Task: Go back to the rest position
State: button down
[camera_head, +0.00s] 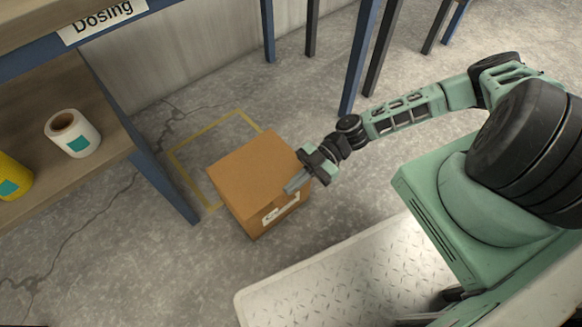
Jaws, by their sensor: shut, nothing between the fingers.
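My gripper (296,184) is at the right edge of a closed brown cardboard box (250,172), in front of or over its top right side in the picture. The fingers are shut with nothing between them. Whether they touch the box cannot be told. The box stands on the floor, partly over a yellow floor marking (183,165), and has a white label (280,209) on its front face. My green arm reaches left from my body to the box.
Blue and dark table legs (359,60) stand behind the arm. Bare concrete floor (130,260) lies left of the box.

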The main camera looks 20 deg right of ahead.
jog(key=p+v, duration=0.2)
jog(key=v, duration=0.7)
jog(key=shift+d+f, duration=0.2)
jog(key=shift+w, duration=0.15)
